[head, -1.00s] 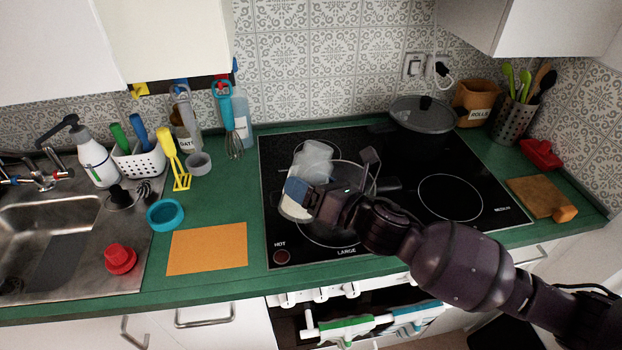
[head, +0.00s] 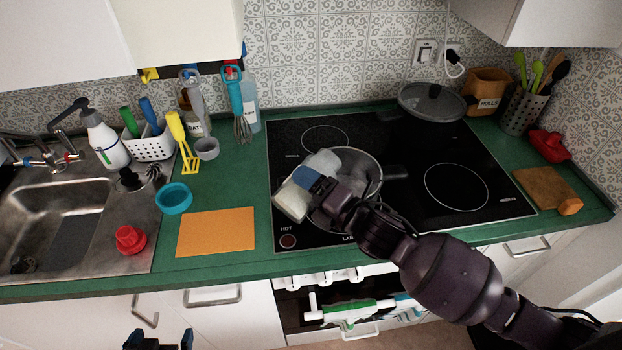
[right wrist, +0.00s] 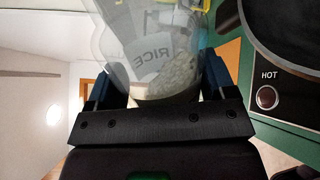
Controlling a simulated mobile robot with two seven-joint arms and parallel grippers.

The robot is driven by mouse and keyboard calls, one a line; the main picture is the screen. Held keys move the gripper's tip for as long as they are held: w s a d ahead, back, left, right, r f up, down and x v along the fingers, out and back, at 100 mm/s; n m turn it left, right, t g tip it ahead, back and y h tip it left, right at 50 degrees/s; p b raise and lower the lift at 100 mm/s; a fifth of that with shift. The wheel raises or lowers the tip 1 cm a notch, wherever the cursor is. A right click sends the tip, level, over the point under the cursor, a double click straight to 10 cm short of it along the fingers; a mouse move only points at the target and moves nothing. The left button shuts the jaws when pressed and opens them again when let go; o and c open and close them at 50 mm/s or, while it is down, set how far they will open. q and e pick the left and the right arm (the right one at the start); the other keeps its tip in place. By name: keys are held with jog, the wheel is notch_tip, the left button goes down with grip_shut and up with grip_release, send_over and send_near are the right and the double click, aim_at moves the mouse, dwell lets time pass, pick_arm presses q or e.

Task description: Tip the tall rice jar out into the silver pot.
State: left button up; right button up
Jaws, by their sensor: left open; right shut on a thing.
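The tall rice jar (head: 291,204) is clear, with pale rice inside. My right gripper (head: 312,181) is shut on its middle and holds it tilted at the left side of the silver pot (head: 368,170). Its clear end points up and right, by the pot's rim. The right wrist view shows the jar (right wrist: 150,50) between both fingers, with a RICE label and rice along the wall near the gripper. I see no rice falling; the pot's floor is partly hidden by my arm. My left gripper (head: 159,341) is open and empty at the bottom edge.
The pot stands on the black hob (head: 455,150), its handle pointing right. The sink (head: 60,225) is far left.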

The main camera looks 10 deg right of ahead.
aim_at(324, 159)
jog(key=shift+w+r+m, duration=0.1)
jog(key=shift+r+m, duration=0.1)
jog(key=shift+m, duration=0.7)
jog(key=shift+d+r+m, duration=0.15)
jog(key=shift+r+m, duration=0.05)
jog(key=shift+m, duration=0.3)
jog(key=m, duration=0.1)
jog(key=r+m, duration=0.2)
jog(key=shift+w+d+m, duration=0.3)
jog(key=shift+w+d, duration=0.1)
jog(key=m, duration=0.1)
jog(key=w+d+r+m, duration=0.1)
jog(key=shift+r+m, duration=0.2)
jog(key=shift+m, duration=0.2)
pick_arm(q)
jog(key=shift+s+f, duration=0.15)
pick_arm(e)
jog(key=shift+w+d+r+m, duration=0.2)
jog(key=shift+w+d+m, duration=0.1)
jog(key=shift+m, duration=0.35)
jog(key=shift+w+d+r+m, duration=0.15)
jog(key=shift+d+m, duration=0.1)
jog(key=shift+m, duration=0.4)
dwell(0.8)
